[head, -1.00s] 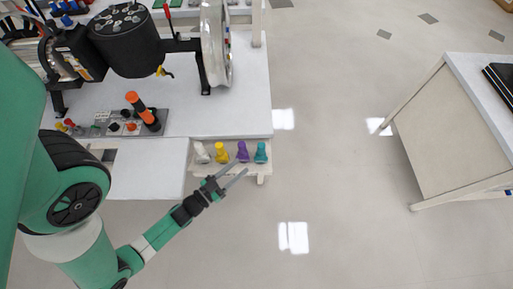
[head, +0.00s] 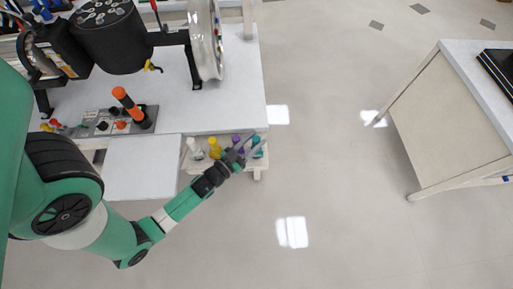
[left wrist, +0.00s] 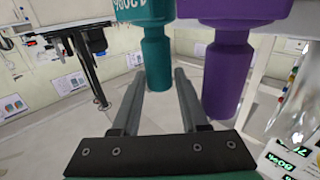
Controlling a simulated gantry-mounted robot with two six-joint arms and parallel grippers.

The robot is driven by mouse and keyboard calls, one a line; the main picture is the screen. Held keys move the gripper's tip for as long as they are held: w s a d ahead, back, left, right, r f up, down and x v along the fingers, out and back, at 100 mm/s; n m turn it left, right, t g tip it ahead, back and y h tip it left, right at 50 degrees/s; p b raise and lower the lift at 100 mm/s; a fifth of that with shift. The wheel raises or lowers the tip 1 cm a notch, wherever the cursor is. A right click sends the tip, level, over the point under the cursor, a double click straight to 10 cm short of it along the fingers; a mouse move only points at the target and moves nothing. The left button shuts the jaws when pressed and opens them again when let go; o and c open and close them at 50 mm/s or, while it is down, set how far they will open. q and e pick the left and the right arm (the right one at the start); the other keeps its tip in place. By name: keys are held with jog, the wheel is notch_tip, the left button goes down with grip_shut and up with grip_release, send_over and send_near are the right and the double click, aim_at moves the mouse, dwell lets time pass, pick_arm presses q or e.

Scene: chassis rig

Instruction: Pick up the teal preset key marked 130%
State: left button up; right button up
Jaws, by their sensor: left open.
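The teal preset key (head: 259,153) stands at the right end of a row of coloured keys on a small shelf. In the left wrist view the teal key (left wrist: 157,62) hangs in from the top edge, with upside-down white marking partly cut off. My left gripper (head: 254,144) is open at the teal key. In the left wrist view my left gripper (left wrist: 160,72) has its fingers on either side of the teal key's narrower stem, with a gap showing. The purple key (left wrist: 230,65) is close to the right finger. My right gripper is not in view.
The purple key (head: 237,142), yellow key (head: 215,148) and white key (head: 194,148) stand left of the teal one. The white workbench (head: 215,110) lies behind the shelf. The floor to the right is clear up to another table (head: 460,140).

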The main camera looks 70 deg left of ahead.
pick_arm(q)
jog(key=shift+w+a, duration=0.2)
jog(key=shift+w, duration=0.25)
grip_shut()
dwell(1.1)
